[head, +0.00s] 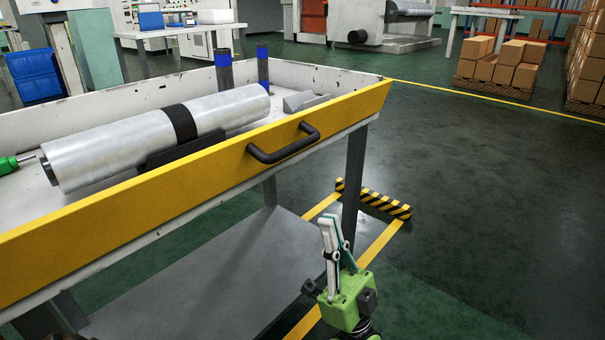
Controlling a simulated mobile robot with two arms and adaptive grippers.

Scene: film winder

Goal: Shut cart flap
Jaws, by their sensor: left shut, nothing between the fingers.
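The cart flap (205,182) is the long yellow panel along the near side of the white cart, with a black handle (283,146) towards its right end. It stands raised along the cart's edge, and its right end reaches the corner of the side wall. It looks close to upright; I cannot tell whether it leans outward a little or is fully shut. My left gripper (332,224) is green with pale fingers, shut and empty. It points up, below and right of the handle, in front of the cart's leg, apart from the flap. My right gripper is not in view.
A big silver roll (110,146) with a black band lies on the cart (323,76). Two dark posts with blue bands (223,70) stand behind it. A lower grey shelf (225,275) and a striped yellow-black floor guard (385,203) are near my gripper. The floor to the right is clear.

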